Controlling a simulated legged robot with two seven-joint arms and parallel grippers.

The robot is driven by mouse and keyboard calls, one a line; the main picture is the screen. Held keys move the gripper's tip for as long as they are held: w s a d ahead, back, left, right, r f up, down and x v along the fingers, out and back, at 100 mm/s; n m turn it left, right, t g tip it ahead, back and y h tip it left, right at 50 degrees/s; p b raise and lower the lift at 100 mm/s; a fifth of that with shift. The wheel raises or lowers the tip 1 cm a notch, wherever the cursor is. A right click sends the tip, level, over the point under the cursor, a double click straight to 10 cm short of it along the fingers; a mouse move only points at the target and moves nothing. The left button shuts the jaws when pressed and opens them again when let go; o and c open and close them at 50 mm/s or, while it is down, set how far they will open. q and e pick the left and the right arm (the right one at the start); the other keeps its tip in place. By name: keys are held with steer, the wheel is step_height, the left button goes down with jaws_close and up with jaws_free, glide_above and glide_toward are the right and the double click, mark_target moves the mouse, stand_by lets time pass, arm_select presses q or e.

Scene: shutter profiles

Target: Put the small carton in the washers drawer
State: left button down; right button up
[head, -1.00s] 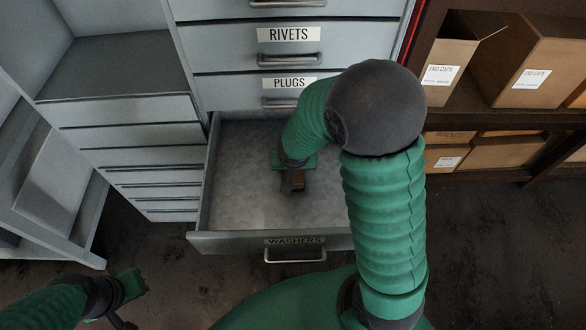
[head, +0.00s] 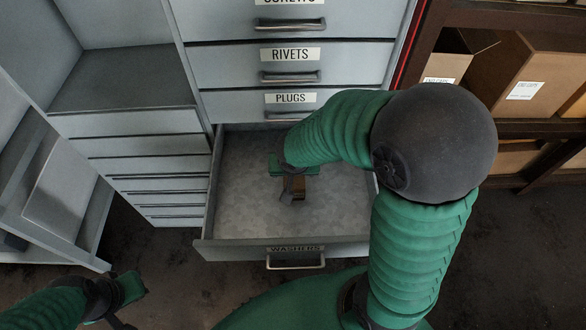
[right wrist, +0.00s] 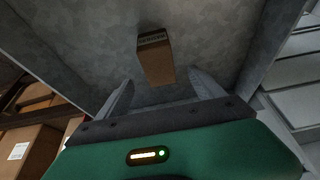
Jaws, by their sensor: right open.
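The small brown carton (head: 300,189) is inside the open washers drawer (head: 228,252), just under my right gripper. In the right wrist view the carton (right wrist: 156,60) stands out against the drawer's grey floor, just beyond the fingertips. My right gripper (head: 291,190) reaches down into the drawer. In its wrist view the two fingers (right wrist: 160,86) are spread wide, with nothing clamped between them. The hand hides part of the carton in the head view. My left gripper (head: 124,312) is at the lower left, away from the drawer, and its fingers are unclear.
Closed drawers labelled rivets (head: 290,54) and plugs (head: 290,98) are above the open one. Grey shelving (head: 125,80) stands on the left. A dark rack with cartons (head: 540,80) stands on the right. The rest of the drawer floor looks empty.

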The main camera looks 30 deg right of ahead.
steer(key=shift+v, duration=1.2)
steer(key=s+a+f+n+g+y, duration=0.1)
steer(key=s+a+n+y, duration=0.1)
steer(key=s+a+n, duration=0.4)
steer(key=shift+s+f, duration=0.15)
steer(key=shift+f, duration=0.15)
